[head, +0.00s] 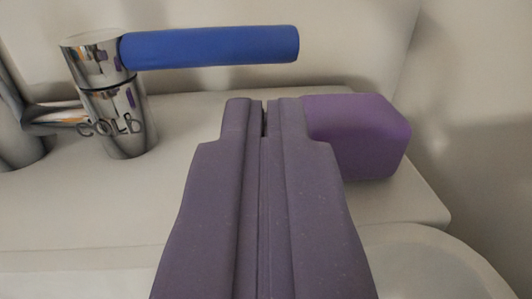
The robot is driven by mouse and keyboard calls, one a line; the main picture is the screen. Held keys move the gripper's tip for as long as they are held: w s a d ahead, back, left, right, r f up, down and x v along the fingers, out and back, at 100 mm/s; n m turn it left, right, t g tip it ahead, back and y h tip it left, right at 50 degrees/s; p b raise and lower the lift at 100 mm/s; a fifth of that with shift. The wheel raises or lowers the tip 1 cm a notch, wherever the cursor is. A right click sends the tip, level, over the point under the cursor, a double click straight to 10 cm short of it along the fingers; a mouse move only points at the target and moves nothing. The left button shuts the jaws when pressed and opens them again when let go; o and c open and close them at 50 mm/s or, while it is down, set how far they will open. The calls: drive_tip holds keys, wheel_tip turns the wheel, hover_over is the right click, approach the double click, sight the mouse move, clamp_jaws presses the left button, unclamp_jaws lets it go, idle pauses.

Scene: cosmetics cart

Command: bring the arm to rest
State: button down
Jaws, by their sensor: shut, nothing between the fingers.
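My gripper (265,104) reaches up from the bottom middle of the head view. Its two dark purple-grey fingers lie side by side with only a thin slit at the tips. It is shut and nothing shows between the fingers. A purple block (362,134) with rounded edges sits on the pale ledge just right of the fingertips. The fingers cover its left side, and I cannot tell whether they touch it.
A chrome tap (118,122) marked COLD stands at the left on the pale ledge (90,205). Its blue lever (215,46) extends right, beyond my fingertips in the view. A pale rounded rim (420,250) lies at lower right. Plain walls stand behind.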

drive_tip(key=s+d+p, duration=0.2)
drive_tip(key=s, duration=0.5)
drive_tip(key=w+r+m+h, duration=0.1)
drive_tip(key=w+r, duration=0.2)
drive_tip(key=r, duration=0.6)
drive_tip(key=w+r+m+h, duration=0.1)
drive_tip(key=w+r+h, duration=0.15)
drive_tip(key=r, duration=0.65)
wheel_tip(320, 180, up, 16)
drive_tip(key=s+g, duration=0.1)
drive_tip(key=s, duration=0.2)
drive_tip(key=s+a+r+y, duration=0.1)
drive_tip(key=s+a+r, duration=0.2)
drive_tip(key=s+r, duration=0.7)
drive_tip(key=s+a+r+n+g+y, duration=0.1)
drive_tip(key=s+a+r, duration=0.2)
drive_tip(key=s+r, duration=0.8)
drive_tip(key=shift+s+a+r+g, duration=0.2)
drive_tip(key=shift+s+r+g, duration=0.1)
drive_tip(key=shift+r, duration=0.4)
